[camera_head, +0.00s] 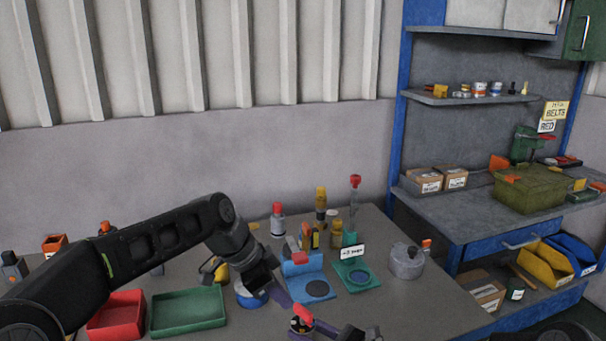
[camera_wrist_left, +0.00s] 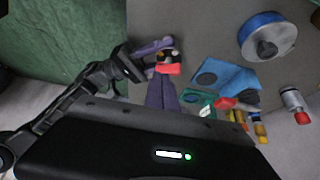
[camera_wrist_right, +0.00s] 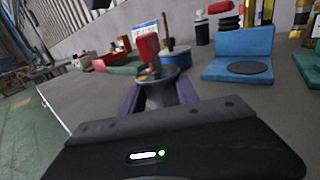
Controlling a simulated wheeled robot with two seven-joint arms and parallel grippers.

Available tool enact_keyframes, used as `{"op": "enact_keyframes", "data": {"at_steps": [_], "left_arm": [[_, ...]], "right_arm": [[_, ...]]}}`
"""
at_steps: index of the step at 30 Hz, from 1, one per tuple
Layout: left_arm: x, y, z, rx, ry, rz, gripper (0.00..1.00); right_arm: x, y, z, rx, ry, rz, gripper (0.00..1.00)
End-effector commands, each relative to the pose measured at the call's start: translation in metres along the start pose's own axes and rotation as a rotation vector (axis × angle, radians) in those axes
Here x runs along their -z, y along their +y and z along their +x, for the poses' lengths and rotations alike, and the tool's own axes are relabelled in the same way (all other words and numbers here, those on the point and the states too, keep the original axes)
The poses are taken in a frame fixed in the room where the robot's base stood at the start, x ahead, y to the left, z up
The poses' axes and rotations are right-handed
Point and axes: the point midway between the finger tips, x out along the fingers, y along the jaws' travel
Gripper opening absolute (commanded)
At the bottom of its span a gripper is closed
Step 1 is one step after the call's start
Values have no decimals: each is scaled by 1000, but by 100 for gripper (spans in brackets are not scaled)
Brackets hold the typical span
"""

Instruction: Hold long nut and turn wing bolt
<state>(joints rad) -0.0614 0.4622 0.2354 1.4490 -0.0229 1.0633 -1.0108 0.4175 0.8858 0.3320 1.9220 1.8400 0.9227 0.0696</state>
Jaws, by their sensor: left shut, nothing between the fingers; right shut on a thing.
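The wing bolt (camera_head: 303,313) has a bright red top and stands upright on a dark round piece, probably the long nut (camera_wrist_right: 157,74). The red top also shows in the right wrist view (camera_wrist_right: 148,47) and the left wrist view (camera_wrist_left: 168,69). My right gripper (camera_wrist_right: 158,92) is shut on the dark piece, hiding its lower part. My left gripper (camera_head: 284,302) has purple fingers, shut and empty, pointing down near the red top. In the left wrist view its fingertips (camera_wrist_left: 162,80) lie in front of the red top; contact is unclear.
A blue stand (camera_head: 300,269) and a green stand (camera_head: 340,267) with dark round pads stand behind the grippers. A red tray (camera_head: 116,297) and green tray (camera_head: 188,328) lie left. A blue-rimmed roll (camera_wrist_left: 268,35), several bottles and a silver pot (camera_head: 407,263) stand around.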

Motion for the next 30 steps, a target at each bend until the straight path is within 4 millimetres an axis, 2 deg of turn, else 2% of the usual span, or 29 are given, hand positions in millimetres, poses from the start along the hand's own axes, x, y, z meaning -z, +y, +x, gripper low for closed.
{"op": "enact_keyframes", "data": {"at_steps": [6, 12, 30], "left_arm": [[-14, 0, 25, -3, -1, -2, 0], [-22, 0, 40, -2, -1, -1, 0], [-24, 0, 45, 0, 0, 0, 0]], "right_arm": [[0, 0, 0, 0, 0, 0, 0], [0, 0, 0, 1, 0, 0, 0], [0, 0, 0, 1, 0, 0, 0]]}}
